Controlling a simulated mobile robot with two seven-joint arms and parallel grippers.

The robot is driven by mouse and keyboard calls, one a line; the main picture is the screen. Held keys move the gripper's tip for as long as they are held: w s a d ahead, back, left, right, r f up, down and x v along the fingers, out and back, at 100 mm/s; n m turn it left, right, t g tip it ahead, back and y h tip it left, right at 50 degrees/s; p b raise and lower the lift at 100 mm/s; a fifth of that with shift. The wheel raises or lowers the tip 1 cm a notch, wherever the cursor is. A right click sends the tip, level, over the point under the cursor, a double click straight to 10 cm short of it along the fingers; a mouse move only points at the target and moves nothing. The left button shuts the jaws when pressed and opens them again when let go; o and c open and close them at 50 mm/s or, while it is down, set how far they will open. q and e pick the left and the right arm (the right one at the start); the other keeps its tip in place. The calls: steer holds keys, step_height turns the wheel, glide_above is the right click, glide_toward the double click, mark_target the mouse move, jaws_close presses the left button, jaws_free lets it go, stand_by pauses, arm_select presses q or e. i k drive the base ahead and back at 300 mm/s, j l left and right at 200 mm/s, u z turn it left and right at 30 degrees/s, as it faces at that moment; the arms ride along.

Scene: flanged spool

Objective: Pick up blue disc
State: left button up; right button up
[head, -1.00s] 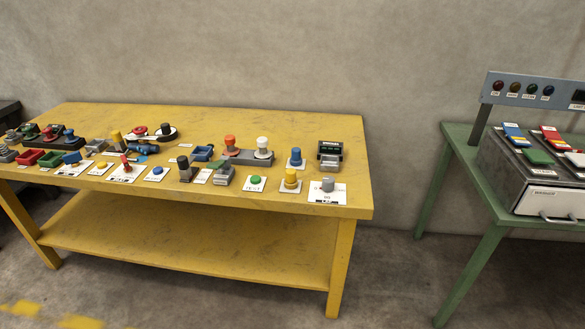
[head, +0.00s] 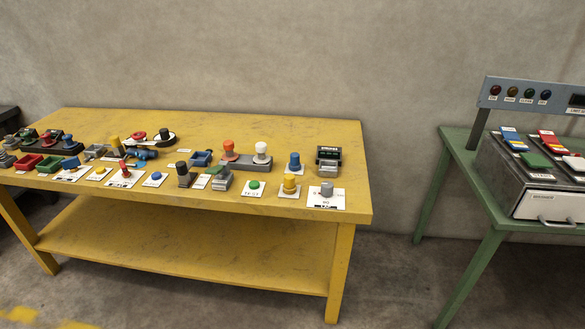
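A small round blue piece (head: 156,177) sits on a white card near the front edge of the yellow table (head: 200,125), left of its middle. It looks like a low disc or button; it is too small to tell more. A taller blue knob-like piece with a wide base (head: 294,160) stands on a white card towards the table's right end. Neither of my grippers is in view, so nothing here is held by one that I can see.
Several coloured parts crowd the table: a yellow flanged piece (head: 289,184), a green button (head: 254,185), a grey knob (head: 326,188) and a dark two-post block (head: 247,160). A green table (head: 454,135) with a panel stands at right. Bare floor lies between the tables.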

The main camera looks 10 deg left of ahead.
mark_target(294, 166)
steer(key=i+j+z, duration=0.2)
steer(key=z, duration=0.55)
steer(key=i+j+z, duration=0.15)
steer(key=j, duration=0.15)
steer(key=i+j+z, duration=0.15)
steer(key=j, duration=0.2)
steer(key=j+z, duration=0.15)
steer(key=j, duration=0.2)
